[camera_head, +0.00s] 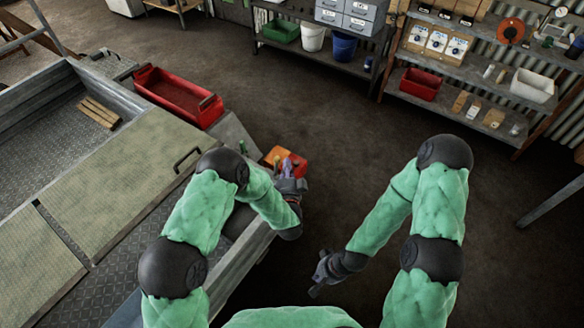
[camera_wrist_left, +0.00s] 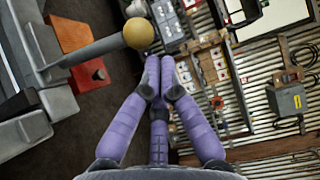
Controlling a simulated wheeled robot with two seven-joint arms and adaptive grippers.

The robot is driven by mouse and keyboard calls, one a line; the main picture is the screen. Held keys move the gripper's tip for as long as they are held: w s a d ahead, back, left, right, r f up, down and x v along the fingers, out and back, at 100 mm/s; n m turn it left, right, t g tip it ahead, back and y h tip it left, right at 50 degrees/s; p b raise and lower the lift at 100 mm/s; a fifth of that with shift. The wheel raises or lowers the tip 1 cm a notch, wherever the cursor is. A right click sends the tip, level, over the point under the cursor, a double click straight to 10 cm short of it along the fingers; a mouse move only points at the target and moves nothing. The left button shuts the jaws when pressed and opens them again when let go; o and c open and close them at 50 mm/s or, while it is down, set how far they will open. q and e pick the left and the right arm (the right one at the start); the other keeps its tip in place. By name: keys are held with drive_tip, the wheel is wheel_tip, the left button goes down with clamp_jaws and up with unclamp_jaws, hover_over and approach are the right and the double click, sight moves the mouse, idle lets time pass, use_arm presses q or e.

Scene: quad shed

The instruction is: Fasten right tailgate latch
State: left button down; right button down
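In the left wrist view, a grey lever (camera_wrist_left: 98,48) with a tan ball knob (camera_wrist_left: 137,33) reaches in from the left. It looks like the latch handle, but I cannot tell its latch state. My left gripper (camera_wrist_left: 160,65) has its purple fingers together with nothing visible between them. The knob shows just beyond and left of the fingertips; contact is unclear. In the head view my left gripper (camera_head: 290,168) is beside the trailer's grey wall (camera_head: 248,258), and my arm hides part of that corner. My right gripper (camera_head: 318,287) hangs low over the floor; its fingers are too small to judge.
A red-orange object (camera_head: 296,160) lies just beyond my left gripper. A red open box (camera_head: 180,95) stands by the trailer's far side. Textured panels (camera_head: 125,185) and wood strips (camera_head: 98,112) are on the trailer. Shelves (camera_head: 455,70) stand at the back; the middle floor is clear.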

use_arm(q)
drive_tip(key=shift+a, duration=0.1)
use_arm(e)
drive_tip(key=shift+r, duration=0.1)
use_arm(q)
drive_tip(key=shift+w+a+r+n+p, duration=0.25)
drive_tip(key=shift+a+n+p, duration=0.05)
use_arm(e)
drive_tip(key=shift+r, duration=0.25)
